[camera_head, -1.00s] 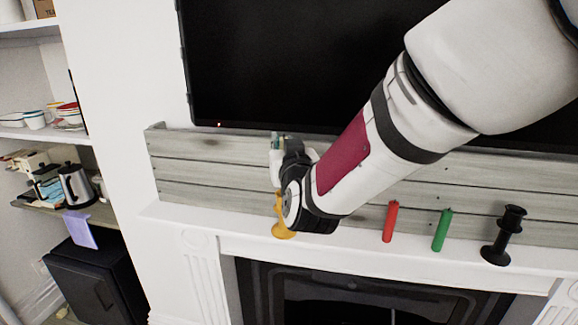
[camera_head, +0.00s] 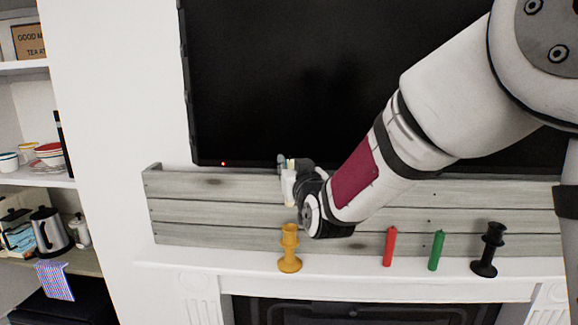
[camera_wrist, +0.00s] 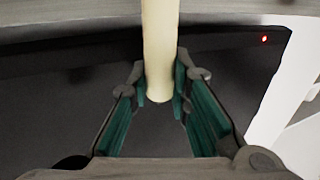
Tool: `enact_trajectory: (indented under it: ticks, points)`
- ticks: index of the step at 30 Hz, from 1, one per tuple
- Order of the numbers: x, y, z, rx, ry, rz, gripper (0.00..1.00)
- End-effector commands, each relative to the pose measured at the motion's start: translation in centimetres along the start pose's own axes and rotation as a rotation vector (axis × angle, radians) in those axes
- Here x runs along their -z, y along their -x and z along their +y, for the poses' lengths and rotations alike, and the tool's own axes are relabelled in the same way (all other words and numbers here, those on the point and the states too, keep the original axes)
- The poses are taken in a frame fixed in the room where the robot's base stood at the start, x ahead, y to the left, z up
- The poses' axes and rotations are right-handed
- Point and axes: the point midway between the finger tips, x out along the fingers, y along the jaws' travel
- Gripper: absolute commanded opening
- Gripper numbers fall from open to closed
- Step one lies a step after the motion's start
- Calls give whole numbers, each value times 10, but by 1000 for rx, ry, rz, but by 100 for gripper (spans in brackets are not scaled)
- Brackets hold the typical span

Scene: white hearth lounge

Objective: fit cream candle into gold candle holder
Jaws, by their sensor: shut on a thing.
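The cream candle (camera_wrist: 160,45) is held between the teal-padded fingers of my gripper (camera_wrist: 162,98) in the wrist view. In the head view the candle (camera_head: 290,188) hangs about upright below the fingertips of my gripper (camera_head: 292,164). The gold candle holder (camera_head: 289,250) stands upright on the white mantel. It appears almost straight below the candle in the head view, with a gap between them. The depth offset between candle and holder is unclear. The holder cannot be made out in the wrist view.
A red candle (camera_head: 389,246), a green candle (camera_head: 436,250) and a black candle holder (camera_head: 488,249) stand to the right on the mantel (camera_head: 350,276). Grey wooden boards (camera_head: 220,215) and a black television (camera_head: 300,80) are behind. The mantel left of the gold holder is clear.

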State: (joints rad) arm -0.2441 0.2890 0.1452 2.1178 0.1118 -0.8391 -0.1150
Motion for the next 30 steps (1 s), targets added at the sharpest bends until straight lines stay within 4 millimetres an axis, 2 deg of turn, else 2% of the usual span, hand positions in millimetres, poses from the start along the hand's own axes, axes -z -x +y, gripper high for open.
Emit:
enact_trajectory:
  ticks: [15,30]
  points:
    - [-45,-1,0,1,0,-2,0]
    - [-54,0,0,1,0,0,0]
